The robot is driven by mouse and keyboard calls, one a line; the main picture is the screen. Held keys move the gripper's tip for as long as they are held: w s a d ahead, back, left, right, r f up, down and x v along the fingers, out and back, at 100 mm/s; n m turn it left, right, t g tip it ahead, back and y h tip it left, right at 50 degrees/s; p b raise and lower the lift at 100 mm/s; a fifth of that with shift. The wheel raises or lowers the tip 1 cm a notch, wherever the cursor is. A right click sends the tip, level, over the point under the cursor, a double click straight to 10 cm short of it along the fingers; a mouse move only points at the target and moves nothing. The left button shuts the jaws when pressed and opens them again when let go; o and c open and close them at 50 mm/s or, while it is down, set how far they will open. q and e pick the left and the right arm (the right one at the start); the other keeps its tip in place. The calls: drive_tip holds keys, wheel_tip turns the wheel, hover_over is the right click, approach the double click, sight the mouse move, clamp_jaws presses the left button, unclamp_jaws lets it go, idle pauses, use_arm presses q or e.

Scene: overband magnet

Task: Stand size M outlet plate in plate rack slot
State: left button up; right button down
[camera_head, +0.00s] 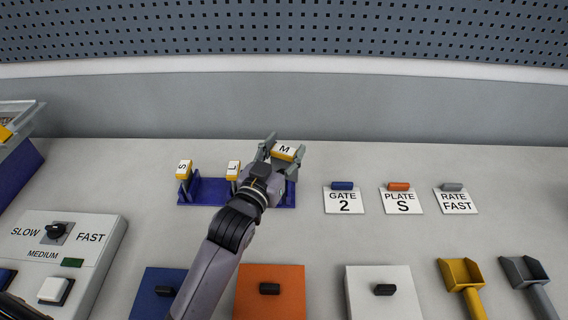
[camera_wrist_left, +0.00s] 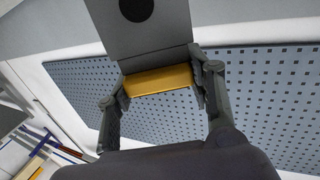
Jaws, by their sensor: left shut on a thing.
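The size M outlet plate (camera_head: 286,153) shows its yellow grip block with an M label. My left gripper (camera_head: 283,150) is shut on that block, at the right end of the blue plate rack (camera_head: 212,190). In the left wrist view the grey plate with a dark round hole (camera_wrist_left: 145,38) extends beyond the fingers. My forearm and hand cover part of the rack, so whether the M plate sits in a slot cannot be told. The S plate (camera_head: 184,169) and the L plate (camera_head: 233,170) stand in the rack. My right gripper is out of view.
Cards reading GATE 2 (camera_head: 343,202), PLATE S (camera_head: 401,202) and RATE FAST (camera_head: 457,202) stand right of the rack. Blue, orange (camera_head: 285,300) and white panels with dark knobs, and two scoops (camera_head: 462,275), lie in front. A speed control box (camera_head: 95,230) is at left.

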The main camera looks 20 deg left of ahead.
sight(284, 165)
use_arm(q)
drive_tip(key=shift+f, duration=1.95)
drive_tip(key=shift+f+b, duration=0.35)
drive_tip(key=shift+f, duration=0.25)
drive_tip(key=o, duration=1.2)
drive_tip(key=shift+c, duration=0.2)
drive_tip(key=shift+r, duration=0.25)
drive_tip(key=s+a+b, duration=0.1)
drive_tip(key=s, duration=1.1)
drive_tip(key=shift+a+r, duration=0.2)
drive_tip(key=shift+r, duration=0.15)
